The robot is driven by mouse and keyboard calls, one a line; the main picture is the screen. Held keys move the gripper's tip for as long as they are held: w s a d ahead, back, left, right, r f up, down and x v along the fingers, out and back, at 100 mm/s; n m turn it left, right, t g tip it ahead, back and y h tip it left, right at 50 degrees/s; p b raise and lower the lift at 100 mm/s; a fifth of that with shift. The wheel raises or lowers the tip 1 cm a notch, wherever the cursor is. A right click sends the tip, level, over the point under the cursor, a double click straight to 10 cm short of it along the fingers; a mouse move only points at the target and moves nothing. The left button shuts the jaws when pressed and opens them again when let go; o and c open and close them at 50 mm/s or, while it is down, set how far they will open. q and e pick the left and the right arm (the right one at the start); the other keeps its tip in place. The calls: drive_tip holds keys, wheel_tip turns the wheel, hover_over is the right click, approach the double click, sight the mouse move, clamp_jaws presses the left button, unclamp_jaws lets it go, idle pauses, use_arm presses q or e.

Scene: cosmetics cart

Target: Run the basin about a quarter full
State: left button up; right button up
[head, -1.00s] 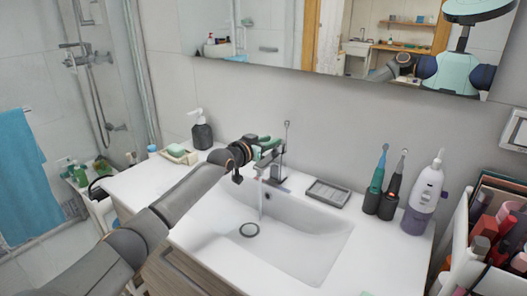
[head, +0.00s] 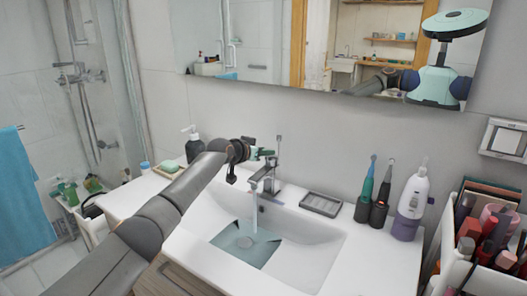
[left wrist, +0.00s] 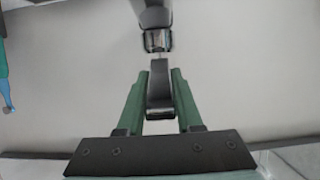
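The white basin (head: 310,250) is set in the counter. A shallow, blue-tinted pool of water (head: 228,240) lies on its bottom over the drain. A stream of water (head: 254,214) runs from the faucet (head: 268,184) into it. My left gripper (head: 262,153) is up beside the faucet's top. In the left wrist view its green fingers (left wrist: 160,75) stand apart on either side of the dark faucet lever (left wrist: 160,85), with narrow gaps showing. My right gripper is not in view.
A soap dish (head: 168,168) and dark soap bottle (head: 194,150) stand left of the basin. A grey tray (head: 321,204), two electric toothbrushes (head: 372,205) and a white-purple device (head: 410,205) stand to its right. A cosmetics cart (head: 445,240) is at far right.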

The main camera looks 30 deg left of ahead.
use_arm(q)
drive_tip(key=o, duration=0.4)
drive_tip(key=shift+s, duration=0.1)
drive_tip(key=d+v, duration=0.1)
drive_tip(key=v, duration=1.1)
drive_tip(key=shift+a+r+b, duration=0.2)
drive_tip(key=shift+a+b, duration=0.1)
drive_tip(key=shift+a, duration=0.15)
drive_tip(key=shift+s, duration=0.1)
